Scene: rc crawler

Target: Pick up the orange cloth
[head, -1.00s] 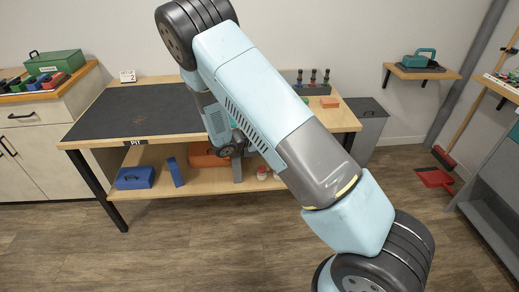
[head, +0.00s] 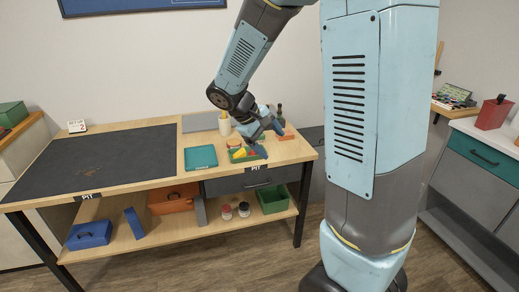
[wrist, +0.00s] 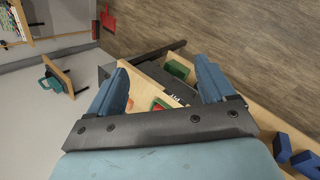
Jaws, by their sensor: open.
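A flat orange piece, apparently the orange cloth (head: 288,136), lies near the right end of the bench top in the head view. It is small there and partly behind my gripper (head: 268,128), which hangs over that end of the bench, above and beside a green tray. In the wrist view my gripper (wrist: 160,66) has its two blue fingers spread wide with nothing held between them. An orange patch (wrist: 130,103) shows beside the left finger, partly hidden; it may be the cloth. I cannot tell the exact height of the fingers above it.
The green tray (head: 236,158) holds a yellow item, with a teal case (head: 201,158) to its left. A dark mat (head: 90,165) covers the bench's left part. A shelf below holds a blue box (head: 89,235), an orange box (head: 172,198) and a green bin (head: 272,200).

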